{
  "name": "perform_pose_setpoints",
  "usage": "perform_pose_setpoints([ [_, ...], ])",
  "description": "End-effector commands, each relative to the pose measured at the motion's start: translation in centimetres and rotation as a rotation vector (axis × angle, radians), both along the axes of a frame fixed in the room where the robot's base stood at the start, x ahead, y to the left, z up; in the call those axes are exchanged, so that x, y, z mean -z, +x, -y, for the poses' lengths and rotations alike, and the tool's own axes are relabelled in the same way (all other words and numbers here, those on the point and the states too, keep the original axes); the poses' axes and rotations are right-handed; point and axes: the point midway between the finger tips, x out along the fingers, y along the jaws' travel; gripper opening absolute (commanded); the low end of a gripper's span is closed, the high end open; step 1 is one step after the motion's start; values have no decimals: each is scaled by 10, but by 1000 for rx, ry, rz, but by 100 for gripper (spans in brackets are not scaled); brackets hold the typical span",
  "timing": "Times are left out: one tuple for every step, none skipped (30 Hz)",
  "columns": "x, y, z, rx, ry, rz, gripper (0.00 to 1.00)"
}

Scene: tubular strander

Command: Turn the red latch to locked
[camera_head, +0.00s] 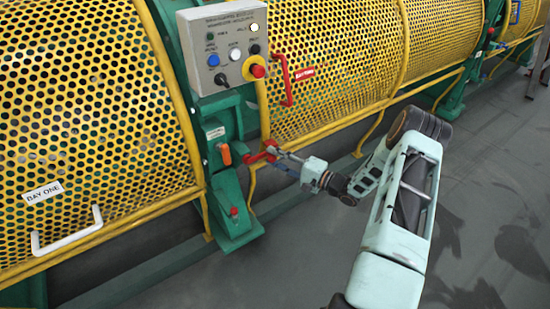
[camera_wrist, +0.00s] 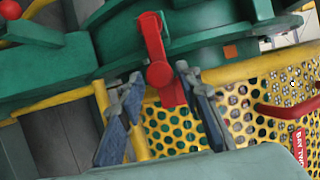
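The red latch (camera_head: 259,157) is on the green frame between the two yellow guards, low and left of my gripper. In the wrist view the latch (camera_wrist: 153,38) is a red bar running up from a round red hub (camera_wrist: 160,74), with a red piece below it. My gripper (camera_head: 277,155) reaches the latch from the right. In the wrist view my gripper (camera_wrist: 158,76) is open, one finger on each side of the hub. Visible gaps separate the fingers from the hub there. The head view is too small to show whether they touch.
A grey control box (camera_head: 225,45) with a red stop button stands above the latch. A red guard handle (camera_head: 284,80) is at upper right. Grey floor (camera_head: 490,170) is clear at right.

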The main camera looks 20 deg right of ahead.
Motion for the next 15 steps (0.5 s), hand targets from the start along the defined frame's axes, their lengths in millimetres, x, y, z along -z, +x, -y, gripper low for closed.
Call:
perform_pose_setpoints([
  [0, 0, 0, 0, -1, 1, 38],
  [0, 0, 0, 0, 0, 1, 38],
  [-1, 0, 0, -1, -1, 2, 38],
  [-1, 0, 0, -1, -1, 2, 38],
  [-1, 0, 0, -1, -1, 2, 38],
  [-1, 0, 0, -1, -2, 3, 38],
  [-1, 0, 0, -1, -2, 3, 38],
  [-1, 0, 0, -1, -2, 3, 38],
  [-1, -1, 1, -1, -2, 3, 38],
  [-1, -2, 2, -1, -2, 3, 38],
  [-1, -3, 3, 0, -2, 3, 38],
  [-1, -6, 6, 0, -3, 3, 38],
  [-1, -9, 8, 1, -2, 2, 38],
  [-1, -12, 11, 1, -3, 1, 38],
  [-1, -17, 16, 2, -2, 2, 38],
])
